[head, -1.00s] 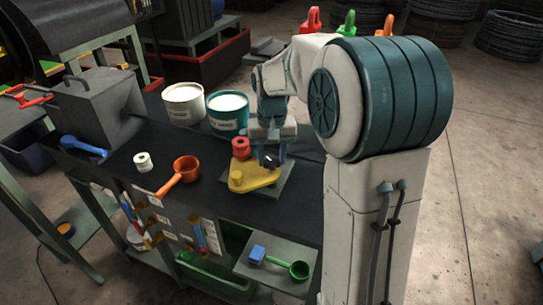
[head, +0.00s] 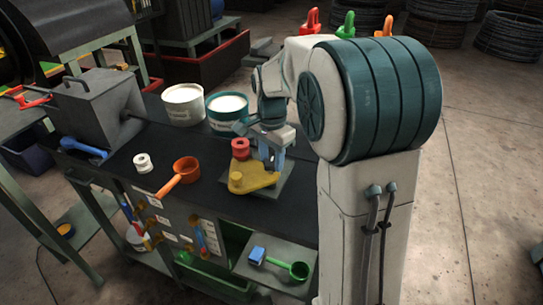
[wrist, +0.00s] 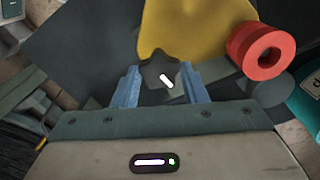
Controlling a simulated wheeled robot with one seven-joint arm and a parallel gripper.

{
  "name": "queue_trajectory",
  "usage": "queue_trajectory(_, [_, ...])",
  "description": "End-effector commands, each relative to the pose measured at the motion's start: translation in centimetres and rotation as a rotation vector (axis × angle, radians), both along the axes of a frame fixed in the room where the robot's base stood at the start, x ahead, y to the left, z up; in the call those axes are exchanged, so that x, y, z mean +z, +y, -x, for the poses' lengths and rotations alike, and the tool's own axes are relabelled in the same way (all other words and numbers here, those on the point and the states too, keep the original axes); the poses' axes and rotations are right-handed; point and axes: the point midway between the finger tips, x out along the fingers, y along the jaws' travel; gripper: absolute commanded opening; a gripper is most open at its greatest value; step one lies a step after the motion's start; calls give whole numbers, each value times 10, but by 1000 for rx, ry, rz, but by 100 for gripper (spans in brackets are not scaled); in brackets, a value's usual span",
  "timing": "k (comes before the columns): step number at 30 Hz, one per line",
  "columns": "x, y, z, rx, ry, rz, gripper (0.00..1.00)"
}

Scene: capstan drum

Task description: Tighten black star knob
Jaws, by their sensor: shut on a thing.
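The black star knob (wrist: 156,67) shows between my gripper's two blue fingers in the wrist view, with a white mark on its top. My gripper (wrist: 162,84) is shut on the knob. In the head view my gripper (head: 274,158) points down at the right end of the yellow plate (head: 258,179), and I cannot make out the knob there. The yellow plate also shows behind the knob in the wrist view (wrist: 190,28).
A red ring-shaped part (head: 240,149) stands close behind the plate. An orange ladle (head: 184,172), a white roll (head: 143,162) and two tubs, white (head: 183,104) and teal (head: 227,112), are on the dark bench.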

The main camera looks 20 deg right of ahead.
Motion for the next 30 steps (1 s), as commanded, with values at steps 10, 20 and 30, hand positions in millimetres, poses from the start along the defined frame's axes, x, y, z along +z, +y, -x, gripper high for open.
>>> queue_trajectory(10, [1, 1, 0, -178, -2, -1, 16])
queue_trajectory(20, [1, 1, 0, -227, -3, -1, 16])
queue_trajectory(30, [1, 1, 0, -228, -3, -1, 45])
